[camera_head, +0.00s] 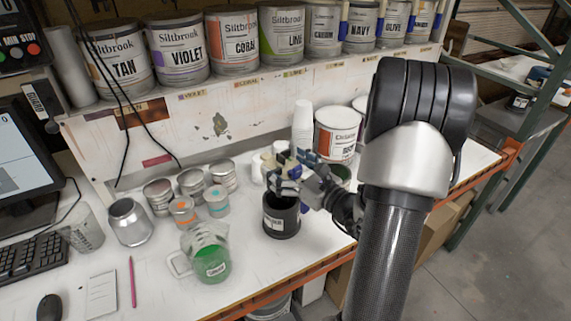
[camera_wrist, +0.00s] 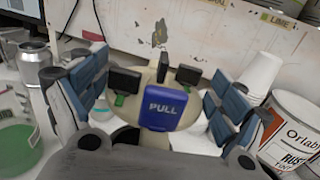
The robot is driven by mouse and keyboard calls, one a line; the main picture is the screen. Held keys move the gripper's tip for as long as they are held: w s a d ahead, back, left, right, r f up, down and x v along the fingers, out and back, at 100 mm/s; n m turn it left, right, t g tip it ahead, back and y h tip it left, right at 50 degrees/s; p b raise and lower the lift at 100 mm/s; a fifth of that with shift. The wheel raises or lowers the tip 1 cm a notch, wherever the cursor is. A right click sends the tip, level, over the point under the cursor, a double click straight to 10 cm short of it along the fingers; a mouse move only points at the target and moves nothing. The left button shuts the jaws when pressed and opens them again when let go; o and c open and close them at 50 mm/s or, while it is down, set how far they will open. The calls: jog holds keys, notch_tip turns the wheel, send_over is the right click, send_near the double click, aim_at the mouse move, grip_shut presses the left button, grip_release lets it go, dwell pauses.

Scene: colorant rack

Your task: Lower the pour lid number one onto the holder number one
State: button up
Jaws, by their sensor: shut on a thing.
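My gripper (camera_head: 290,178) is shut on a pour lid, a cream round piece with a blue tab marked PULL. In the wrist view the lid (camera_wrist: 163,107) sits between the two blue-grey padded fingers of my gripper (camera_wrist: 158,90), with small black blocks on its rim. In the head view my gripper hangs just above and behind a black can (camera_head: 281,222) with a white label, and hides most of the lid. Cream round pieces (camera_head: 257,168) show just behind my gripper, partly hidden. I cannot tell which thing is holder number one.
A glass jug (camera_head: 211,262) with green liquid stands to the left of the black can, near small tins (camera_head: 192,183). White stacked cups (camera_head: 302,125) and a large white paint can (camera_head: 336,135) stand behind my gripper. A shelf of paint cans lines the back.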

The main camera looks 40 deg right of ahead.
aim_at(288, 197)
jog(key=shift+f+b, duration=3.85)
jog(key=shift+f, duration=0.95)
jog(key=shift+f+b, duration=0.55)
jog(key=shift+f, duration=0.05)
jog(key=o, duration=0.8)
jog(key=shift+o, duration=0.2)
jog(key=s, duration=1.2)
jog(key=shift+d, duration=0.1)
